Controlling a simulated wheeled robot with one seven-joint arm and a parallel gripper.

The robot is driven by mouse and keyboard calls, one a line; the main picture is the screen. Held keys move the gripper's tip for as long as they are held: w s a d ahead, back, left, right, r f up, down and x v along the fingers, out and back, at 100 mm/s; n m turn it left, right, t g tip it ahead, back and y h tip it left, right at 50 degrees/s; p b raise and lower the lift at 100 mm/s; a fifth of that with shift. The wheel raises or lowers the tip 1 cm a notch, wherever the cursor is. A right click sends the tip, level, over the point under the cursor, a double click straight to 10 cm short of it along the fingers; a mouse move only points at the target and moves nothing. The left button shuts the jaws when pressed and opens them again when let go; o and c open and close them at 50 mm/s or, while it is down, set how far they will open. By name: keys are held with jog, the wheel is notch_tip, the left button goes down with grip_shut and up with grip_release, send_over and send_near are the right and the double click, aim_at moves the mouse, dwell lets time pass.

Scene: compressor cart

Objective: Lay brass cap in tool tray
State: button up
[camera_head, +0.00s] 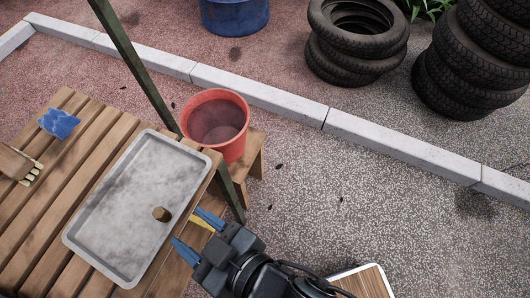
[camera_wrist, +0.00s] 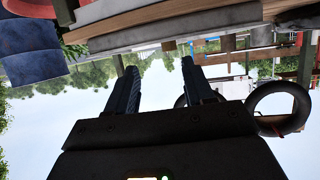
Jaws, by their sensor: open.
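The grey metal tool tray (camera_head: 112,205) lies on the slatted wooden table in the head view. A small brownish brass cap (camera_head: 161,214) rests on the tray floor, near its right side. My gripper (camera_head: 186,226) is open, with its blue fingers spread at the tray's right edge, pointing toward the cap. The cap is apart from the fingers, and nothing shows between them. In the wrist view the open fingers (camera_wrist: 160,68) show against sky and trees; I cannot make out the cap there for certain.
A red bucket (camera_head: 215,124) stands on a wooden stool (camera_head: 254,150) beyond the tray. A green post (camera_head: 132,62) rises beside the table. A blue cloth (camera_head: 59,123) and a brush (camera_head: 22,164) lie left of the tray. Tires (camera_head: 358,42) stand behind the kerb.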

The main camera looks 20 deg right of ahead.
jog(key=s+d+r+m+t+h, duration=0.1)
jog(key=s+d+m+h, duration=0.15)
jog(key=d, duration=0.55)
jog(key=s+d+r+m+t+h, duration=0.1)
jog(key=s+d, duration=0.2)
jog(key=d, duration=0.4)
jog(key=s+d+r+m+t+h, duration=0.1)
jog(key=s+d+m+h, duration=0.15)
jog(key=d, duration=0.55)
jog(key=s+d+r+m+t+h, duration=0.1)
jog(key=s+d+r+h, duration=0.1)
jog(key=s+d+r, duration=0.3)
jog(key=shift+s+d+m+h, duration=0.4)
jog(key=shift+s, duration=0.3)
